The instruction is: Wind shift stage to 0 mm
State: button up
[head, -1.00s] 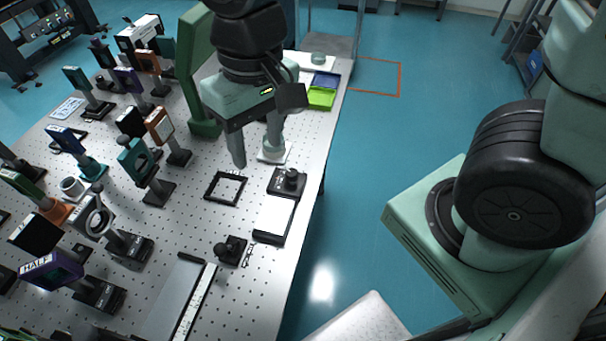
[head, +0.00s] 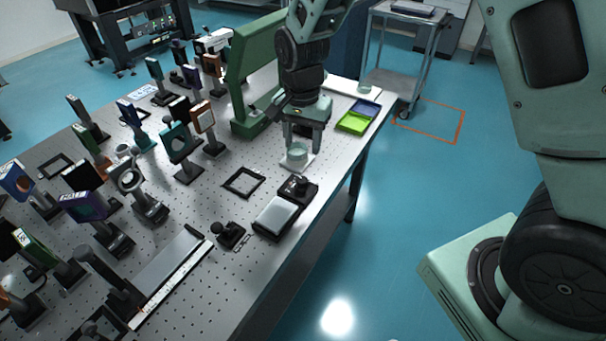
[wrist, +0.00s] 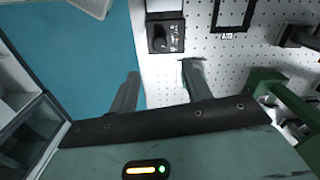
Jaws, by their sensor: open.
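My gripper (head: 303,150) points down with its two fingers apart, near the back right edge of the optical table. It also shows open and empty in the wrist view (wrist: 160,84). A black block with a round knob (head: 297,187) stands in front of it, and the block shows beyond the fingertips in the wrist view (wrist: 165,33). A grey-topped plate (head: 275,217) lies just in front of the block. A long grey rail with a white scale strip (head: 168,287) lies nearer the front. I cannot tell which is the shift stage, and no scale reading is legible.
A small glass dish (head: 297,155) appears close to the fingers. A black square frame (head: 243,182) and a small black knobbed part (head: 230,235) lie nearby. Several mounted optics fill the left side. A green upright (head: 250,75) and a green-blue tray (head: 357,117) are behind.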

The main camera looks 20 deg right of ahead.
aim_at(302, 179)
notch_tip(302, 179, down, 12)
jog(key=shift+r+p, duration=0.15)
jog(key=shift+p, duration=0.9)
jog(key=c, duration=1)
